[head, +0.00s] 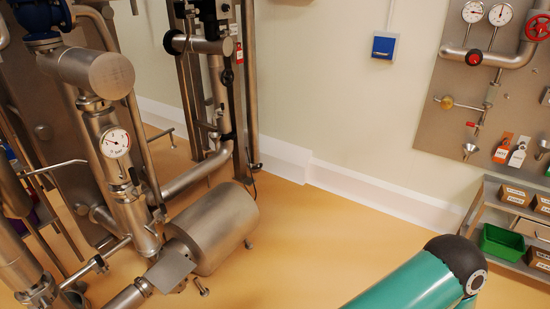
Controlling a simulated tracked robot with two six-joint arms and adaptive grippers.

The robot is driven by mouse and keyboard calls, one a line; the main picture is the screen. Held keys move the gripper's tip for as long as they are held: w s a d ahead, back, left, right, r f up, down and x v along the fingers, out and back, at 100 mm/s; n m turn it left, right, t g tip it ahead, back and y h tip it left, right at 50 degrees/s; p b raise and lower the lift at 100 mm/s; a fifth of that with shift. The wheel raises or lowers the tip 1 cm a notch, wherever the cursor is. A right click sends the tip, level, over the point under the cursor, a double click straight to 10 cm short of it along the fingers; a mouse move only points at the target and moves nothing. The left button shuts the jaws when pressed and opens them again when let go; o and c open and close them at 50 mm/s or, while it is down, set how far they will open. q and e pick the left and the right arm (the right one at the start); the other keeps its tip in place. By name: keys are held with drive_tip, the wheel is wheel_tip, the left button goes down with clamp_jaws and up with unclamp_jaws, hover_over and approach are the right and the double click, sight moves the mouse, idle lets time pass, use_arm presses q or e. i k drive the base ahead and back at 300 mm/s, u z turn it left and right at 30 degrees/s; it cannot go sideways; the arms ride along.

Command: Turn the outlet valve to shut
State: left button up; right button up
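Steel pipework (115,120) fills the left of the head view, and I cannot tell for sure which fitting is the outlet valve. A thin lever-like bar (55,167) sticks out nearly level at the far left. A pipe fitting with a clamp-like part (100,262) sits lower down, near the bottom left. A round pressure gauge (115,142) is on the upright pipe. No powder hopper can be made out. Neither of my grippers is in view.
A steel drum-shaped body (213,228) lies low by the pipes. A wall panel (490,95) carries gauges, a red handwheel (537,27) and tags. A shelf rack (510,222) holds a green bin (501,242) and boxes. Yellow floor (320,240) is clear mid-view.

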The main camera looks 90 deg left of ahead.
sight(136, 194)
drive_tip(key=z, duration=0.5)
drive_tip(key=i, duration=0.25)
drive_tip(key=u, duration=2.4)
drive_tip(key=i, duration=0.1)
drive_tip(key=u, duration=1.2)
drive_tip(key=k, duration=0.6)
drive_tip(key=u, duration=0.3)
drive_tip(key=i, duration=1.65)
drive_tip(key=z, duration=0.35)
